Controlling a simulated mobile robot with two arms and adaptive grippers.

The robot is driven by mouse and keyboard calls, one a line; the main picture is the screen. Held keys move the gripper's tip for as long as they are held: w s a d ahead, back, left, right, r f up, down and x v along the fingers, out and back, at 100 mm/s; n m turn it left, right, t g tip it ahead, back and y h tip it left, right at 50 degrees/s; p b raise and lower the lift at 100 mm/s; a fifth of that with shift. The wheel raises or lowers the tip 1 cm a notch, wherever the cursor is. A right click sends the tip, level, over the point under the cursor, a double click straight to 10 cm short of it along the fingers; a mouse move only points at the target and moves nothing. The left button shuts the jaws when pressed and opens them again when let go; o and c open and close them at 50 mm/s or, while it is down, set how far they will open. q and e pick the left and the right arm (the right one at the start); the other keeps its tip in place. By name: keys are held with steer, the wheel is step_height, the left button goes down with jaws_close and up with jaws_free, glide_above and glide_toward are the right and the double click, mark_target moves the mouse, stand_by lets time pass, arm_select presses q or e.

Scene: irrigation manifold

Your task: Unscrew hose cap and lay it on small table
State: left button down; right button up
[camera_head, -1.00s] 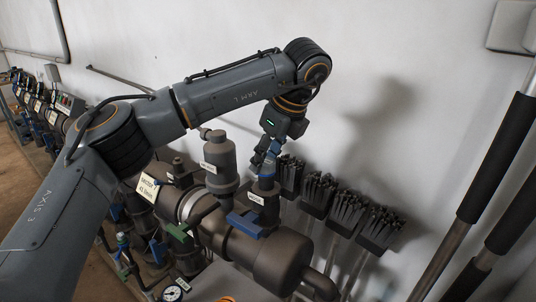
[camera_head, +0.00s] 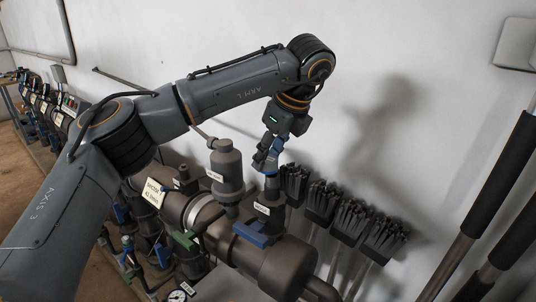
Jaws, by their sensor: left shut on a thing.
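My left gripper (camera_head: 266,160) points down above the labelled upright outlet (camera_head: 268,206) on the big brown pipe. It is shut on a small blue cap (camera_head: 264,168), largely hidden by the fingers. A lighter grey stub shows between the cap and the dark outlet body, so the cap looks raised; I cannot tell whether it is fully clear. A plain grey surface (camera_head: 232,289) shows at the bottom edge, perhaps the small table; most of it is out of view. My right gripper is not in view.
A blue valve handle (camera_head: 248,231) sits on the pipe below the outlet. A brown cylinder (camera_head: 227,168) stands left of the gripper. Several dark brushes (camera_head: 320,200) lean on the wall to the right. A pressure gauge (camera_head: 178,296) is at the bottom.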

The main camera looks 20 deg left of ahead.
mark_target(271, 159)
arm_select(q)
steer(key=shift+d+r, duration=0.3)
steer(key=shift+r, duration=0.1)
steer(key=shift+a+r+p, duration=0.1)
steer(key=shift+r+p, duration=0.1)
steer(key=shift+p, duration=0.2)
steer(key=shift+r, duration=0.1)
steer(key=shift+r, duration=0.3)
step_height(271, 159, up, 4)
steer(key=p, duration=0.3)
steer(key=shift+s+p, duration=0.1)
steer(key=shift+p, duration=0.25)
steer(key=shift+f, duration=0.1)
